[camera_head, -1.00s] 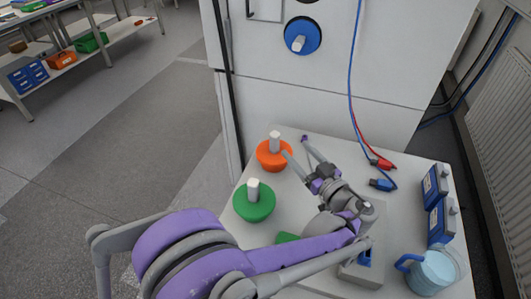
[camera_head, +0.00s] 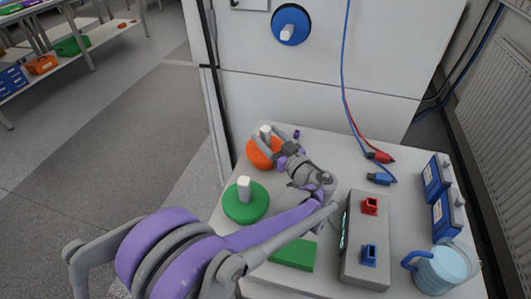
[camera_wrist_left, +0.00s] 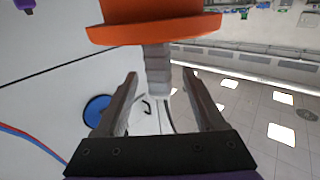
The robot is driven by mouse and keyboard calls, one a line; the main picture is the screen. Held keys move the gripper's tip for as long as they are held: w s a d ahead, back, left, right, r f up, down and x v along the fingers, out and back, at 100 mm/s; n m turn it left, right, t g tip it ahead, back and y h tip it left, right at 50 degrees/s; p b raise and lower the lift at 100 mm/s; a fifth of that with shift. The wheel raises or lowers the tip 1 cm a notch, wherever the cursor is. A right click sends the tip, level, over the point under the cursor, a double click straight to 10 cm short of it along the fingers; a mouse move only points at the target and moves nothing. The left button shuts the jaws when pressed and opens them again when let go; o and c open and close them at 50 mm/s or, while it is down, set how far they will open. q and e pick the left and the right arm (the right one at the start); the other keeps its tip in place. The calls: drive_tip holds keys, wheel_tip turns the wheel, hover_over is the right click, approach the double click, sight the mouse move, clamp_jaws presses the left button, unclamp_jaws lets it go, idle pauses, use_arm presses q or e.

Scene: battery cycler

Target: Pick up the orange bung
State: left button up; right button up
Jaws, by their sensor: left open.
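The orange bung (camera_head: 256,156) stands at the table's back left corner with its pale square handle upward. My left gripper (camera_head: 269,139) is at the bung, with its fingers around the level of the handle. In the left wrist view, which looks inverted, the orange bung (camera_wrist_left: 155,20) fills the top and its handle hangs down between the two fingertips of my left gripper (camera_wrist_left: 158,78). The fingers are open, with a gap visible on either side of the handle. My right gripper is not in view.
A green bung (camera_head: 246,206) stands just in front, beside my left arm. A grey box with red and blue sockets (camera_head: 367,235), a jug (camera_head: 440,268), blue batteries (camera_head: 446,215) and cable plugs (camera_head: 380,179) occupy the right. A blue bung (camera_head: 291,24) sits in the cabinet front.

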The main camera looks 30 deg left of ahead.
use_arm(q)
drive_tip(key=shift+x, duration=0.8)
clamp_jaws()
idle(0.8)
